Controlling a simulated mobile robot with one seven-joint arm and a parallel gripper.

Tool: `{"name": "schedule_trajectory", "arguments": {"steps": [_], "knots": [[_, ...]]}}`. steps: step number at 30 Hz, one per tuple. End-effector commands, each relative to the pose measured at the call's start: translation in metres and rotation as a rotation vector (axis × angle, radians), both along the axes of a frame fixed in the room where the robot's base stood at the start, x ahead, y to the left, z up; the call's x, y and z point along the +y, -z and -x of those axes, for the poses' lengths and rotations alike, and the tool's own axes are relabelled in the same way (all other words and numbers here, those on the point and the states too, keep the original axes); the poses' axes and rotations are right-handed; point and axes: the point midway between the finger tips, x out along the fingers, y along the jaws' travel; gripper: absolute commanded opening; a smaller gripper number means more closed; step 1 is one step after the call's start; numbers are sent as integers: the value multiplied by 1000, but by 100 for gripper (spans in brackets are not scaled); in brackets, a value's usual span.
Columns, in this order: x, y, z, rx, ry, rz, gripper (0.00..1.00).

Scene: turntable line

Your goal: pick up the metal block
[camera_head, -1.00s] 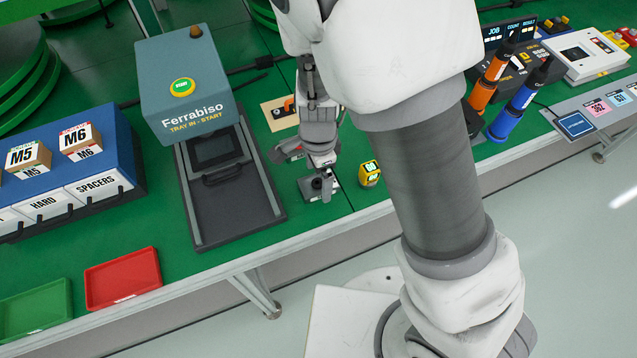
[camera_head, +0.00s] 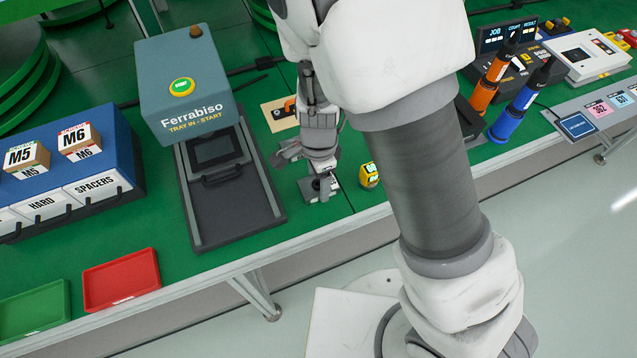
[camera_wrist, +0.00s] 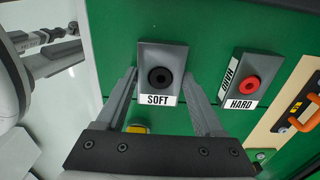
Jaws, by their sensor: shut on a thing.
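A grey metal block labelled SOFT, with a dark round hole or knob on its face, lies between my fingers in the wrist view (camera_wrist: 176,54). My gripper (camera_wrist: 163,80) is shut on it, one finger along each side. In the head view my gripper (camera_head: 323,184) is down at the green bench top, and the block (camera_head: 308,190) shows partly behind the fingers. It appears to rest on the bench. A second grey block labelled HARD (camera_wrist: 262,66), with a red knob, stands to the right in the wrist view, apart from my fingers.
A yellow device (camera_head: 369,175) stands close to the right of my gripper. The Ferrabiso tray station (camera_head: 240,195) is to the left. An orange-handled item on a tan board (camera_head: 280,113) lies behind. The bench's front edge is near.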

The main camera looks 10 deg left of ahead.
Motion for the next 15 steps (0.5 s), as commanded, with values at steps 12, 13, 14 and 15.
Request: {"name": "schedule_trajectory", "arguments": {"steps": [12,13,14,15], "knots": [[1,-22,-1,-3,-1,-2,2],[1,-26,-1,-2,0,-2,2],[1,-28,0,-1,0,-2,2],[1,-32,0,-1,-1,-2,2]]}}
